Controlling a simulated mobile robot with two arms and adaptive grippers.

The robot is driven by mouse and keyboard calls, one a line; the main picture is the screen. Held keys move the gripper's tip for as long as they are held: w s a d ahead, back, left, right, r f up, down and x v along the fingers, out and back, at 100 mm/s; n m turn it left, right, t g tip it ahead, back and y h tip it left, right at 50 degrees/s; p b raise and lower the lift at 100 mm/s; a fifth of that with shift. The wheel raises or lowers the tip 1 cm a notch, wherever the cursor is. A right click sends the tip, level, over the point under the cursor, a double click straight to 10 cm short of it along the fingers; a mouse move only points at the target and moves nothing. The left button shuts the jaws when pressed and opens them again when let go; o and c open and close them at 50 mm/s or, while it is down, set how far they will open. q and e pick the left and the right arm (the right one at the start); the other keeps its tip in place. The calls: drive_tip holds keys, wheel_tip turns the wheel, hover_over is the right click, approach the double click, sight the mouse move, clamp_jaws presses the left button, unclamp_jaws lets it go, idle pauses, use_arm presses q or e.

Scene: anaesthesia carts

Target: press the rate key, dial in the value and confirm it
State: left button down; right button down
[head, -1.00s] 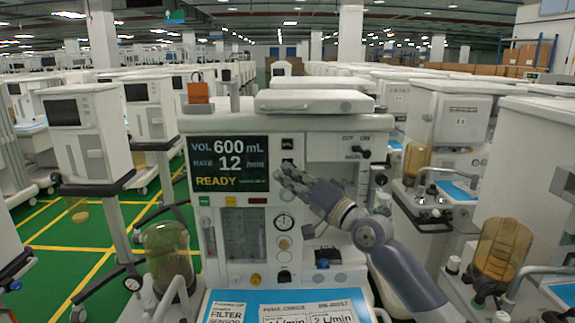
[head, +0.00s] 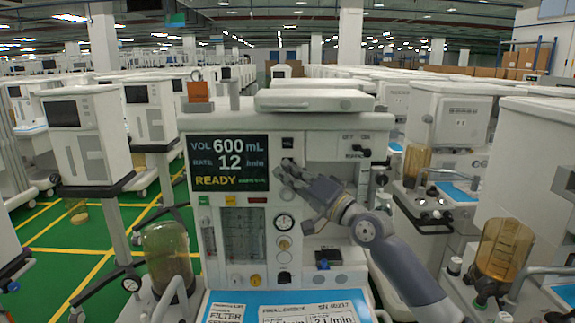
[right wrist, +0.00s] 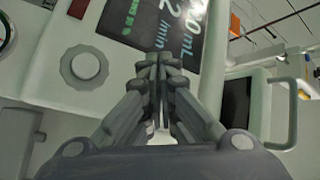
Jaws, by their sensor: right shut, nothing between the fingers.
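The anaesthesia machine's dark screen (head: 228,163) reads VOL 600 mL, RATE 12 /min and READY. A dark key (head: 287,141) sits right of the screen near its top. Below it, a second key is mostly hidden behind my right gripper (head: 281,169). The right gripper is shut and empty, its tips just right of the screen; I cannot tell whether they touch the panel. In the right wrist view, the closed fingers (right wrist: 160,62) point at the panel beside the screen (right wrist: 152,28). A round pale knob (right wrist: 84,67) shows to their left. My left gripper is not in view.
A round gauge (head: 284,222) and smaller knobs lie below the gripper on the panel. A blue-topped work surface (head: 290,300) juts out in front. An amber canister (head: 501,250) stands at right, and a glass canister (head: 167,250) at left.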

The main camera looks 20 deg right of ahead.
drive_tip(key=shift+w+d+b, duration=0.1)
drive_tip(key=shift+w+b, duration=0.25)
drive_tip(key=shift+b, duration=0.1)
idle(0.3)
idle(0.3)
drive_tip(key=shift+s+a+p, duration=0.25)
drive_tip(key=shift+s+p, duration=0.6)
drive_tip(key=shift+p, duration=0.15)
drive_tip(key=s+p, duration=0.2)
drive_tip(key=s+a+p, duration=0.1)
drive_tip(key=s+p, duration=0.1)
drive_tip(key=p, duration=0.1)
drive_tip(key=shift+s+a, duration=0.2)
drive_tip(key=shift+s, duration=0.2)
